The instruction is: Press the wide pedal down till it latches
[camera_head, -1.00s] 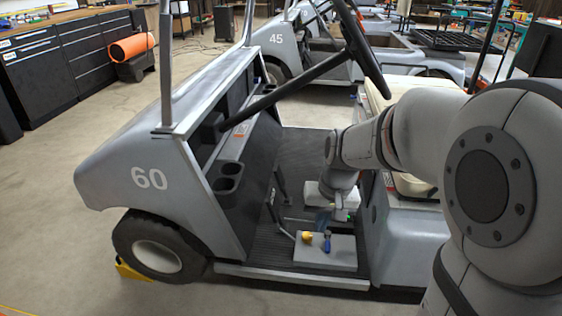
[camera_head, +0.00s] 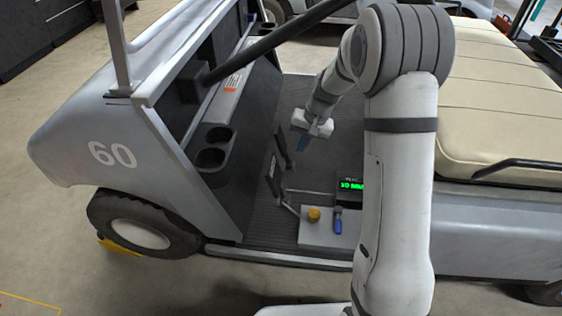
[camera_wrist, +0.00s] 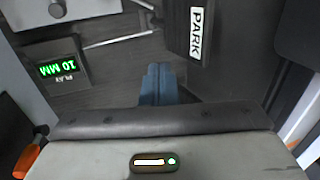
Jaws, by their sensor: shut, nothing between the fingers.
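The wide pedal is a dark block with a white PARK label; it shows in the wrist view (camera_wrist: 178,28), just beyond and right of my fingertips. In the head view it appears to be the farther of two dark upright pedals (camera_head: 281,147) on the cart floor. The other pedal (camera_head: 273,181) stands nearer. My gripper (camera_head: 302,144) has blue fingers and is just right of the farther pedal. In the wrist view the fingers (camera_wrist: 161,80) are together and empty. I cannot tell whether they touch the pedal.
A light plate (camera_head: 318,236) carries a yellow knob (camera_head: 314,214) and blue-handled tool (camera_head: 338,222). The dash with cup holders (camera_head: 212,147) is left, the seat (camera_head: 500,110) right.

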